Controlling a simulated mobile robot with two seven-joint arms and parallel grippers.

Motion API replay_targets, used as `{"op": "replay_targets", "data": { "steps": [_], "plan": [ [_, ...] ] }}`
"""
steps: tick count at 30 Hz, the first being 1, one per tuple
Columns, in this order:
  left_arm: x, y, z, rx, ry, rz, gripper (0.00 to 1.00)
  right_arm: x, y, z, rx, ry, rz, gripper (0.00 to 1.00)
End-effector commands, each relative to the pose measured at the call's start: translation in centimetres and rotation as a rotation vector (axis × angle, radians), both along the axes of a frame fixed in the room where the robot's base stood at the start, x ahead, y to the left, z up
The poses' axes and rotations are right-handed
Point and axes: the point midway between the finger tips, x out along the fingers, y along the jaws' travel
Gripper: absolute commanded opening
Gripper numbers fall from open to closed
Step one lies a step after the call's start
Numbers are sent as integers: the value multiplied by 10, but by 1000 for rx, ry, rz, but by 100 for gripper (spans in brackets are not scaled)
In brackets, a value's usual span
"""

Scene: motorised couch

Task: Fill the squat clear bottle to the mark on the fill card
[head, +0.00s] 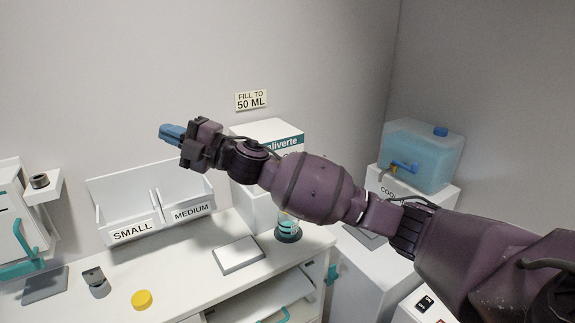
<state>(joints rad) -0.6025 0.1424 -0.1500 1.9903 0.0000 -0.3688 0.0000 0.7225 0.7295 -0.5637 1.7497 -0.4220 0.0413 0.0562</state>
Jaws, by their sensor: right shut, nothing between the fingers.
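The fill card (251,101) on the back wall reads "FILL TO 50 ML". A small clear vessel with teal bands and a dark base (287,231) stands near the counter's right end, its top partly hidden by my right arm. I cannot tell whether it is the squat clear bottle. A clear tank of blue liquid (425,157) with a blue tap (403,167) stands on a white cabinet at the right. My right gripper (167,132) is raised above the white bins, shut and empty, its blue fingertips pointing left. My left gripper is out of view.
White bins (150,205) labelled SMALL and MEDIUM stand at the back. A white box (277,133) is partly behind my right arm. A yellow disc (141,299), a small grey object (95,281) and a white slab (238,255) lie on the counter.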

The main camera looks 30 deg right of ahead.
Motion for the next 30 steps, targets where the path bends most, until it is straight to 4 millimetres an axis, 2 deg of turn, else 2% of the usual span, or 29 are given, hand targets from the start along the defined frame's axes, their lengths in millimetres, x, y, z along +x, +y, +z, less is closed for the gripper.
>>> {"op": "replay_targets", "data": {
  "steps": [1,6,11,16,20,23,26,30],
  "plan": [
    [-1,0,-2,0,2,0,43,2,3,14,-51,-52,22,0],
    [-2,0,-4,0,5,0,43,5,12,48,-235,-202,102,0],
    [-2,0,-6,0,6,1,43,7,12,72,-437,-321,174,0],
    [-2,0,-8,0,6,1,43,11,-1,88,-694,-404,247,0],
    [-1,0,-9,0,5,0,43,17,-26,93,-920,-415,293,0],
    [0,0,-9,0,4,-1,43,22,-52,90,-1088,-384,322,0],
    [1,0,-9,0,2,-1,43,26,-83,83,-1245,-320,349,0],
    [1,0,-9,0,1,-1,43,27,-132,63,-1442,-174,391,0]
  ]
}}
